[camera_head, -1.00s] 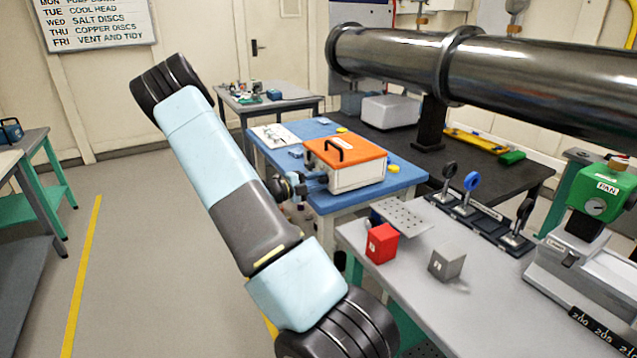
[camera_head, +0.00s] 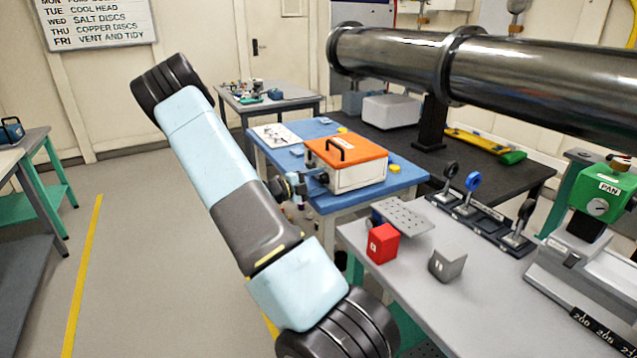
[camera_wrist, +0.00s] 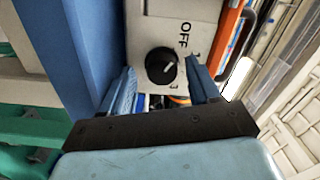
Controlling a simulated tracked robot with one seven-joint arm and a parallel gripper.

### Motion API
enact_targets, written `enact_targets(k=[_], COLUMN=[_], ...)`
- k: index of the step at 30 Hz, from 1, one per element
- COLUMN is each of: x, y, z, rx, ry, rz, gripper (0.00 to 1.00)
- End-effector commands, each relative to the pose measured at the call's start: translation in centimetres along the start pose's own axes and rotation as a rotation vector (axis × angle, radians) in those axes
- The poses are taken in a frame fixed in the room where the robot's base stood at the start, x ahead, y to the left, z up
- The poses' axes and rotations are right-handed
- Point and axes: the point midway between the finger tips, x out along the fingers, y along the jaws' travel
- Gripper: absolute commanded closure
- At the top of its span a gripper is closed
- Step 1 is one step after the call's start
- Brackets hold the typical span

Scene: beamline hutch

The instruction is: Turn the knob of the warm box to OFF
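The warm box (camera_head: 357,178) has a white body and an orange lid with a black handle, and it stands on a blue-topped table. Its black round knob (camera_wrist: 161,65) shows in the wrist view on the white front face, below and left of the printed OFF label (camera_wrist: 185,34). A short white mark shows on the knob, away from OFF. My gripper (camera_wrist: 160,72) is open, with a blue finger on each side of the knob and visible gaps. In the head view my gripper (camera_head: 316,179) is at the box's left face; the knob is hidden there.
The blue table (camera_head: 333,203) also bears a white sheet, small blue pieces and yellow items. A grey bench (camera_head: 400,280) at the front right holds a red block (camera_head: 382,244) and a grey block (camera_head: 447,264). A large dark pipe (camera_head: 540,85) runs above. Floor at left is clear.

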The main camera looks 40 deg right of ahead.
Motion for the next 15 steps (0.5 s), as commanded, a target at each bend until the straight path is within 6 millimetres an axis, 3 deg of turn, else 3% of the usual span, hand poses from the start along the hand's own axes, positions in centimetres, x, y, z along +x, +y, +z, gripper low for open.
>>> enact_targets(k=[8, 15], x=[0.0, -2.6], y=[-0.1, -0.1], z=[-0.1, 0.0], rx=[0.001, 0.001], ry=[0.003, 0.0], rz=[-0.002, -0.002], gripper=[0.37, 0.37])
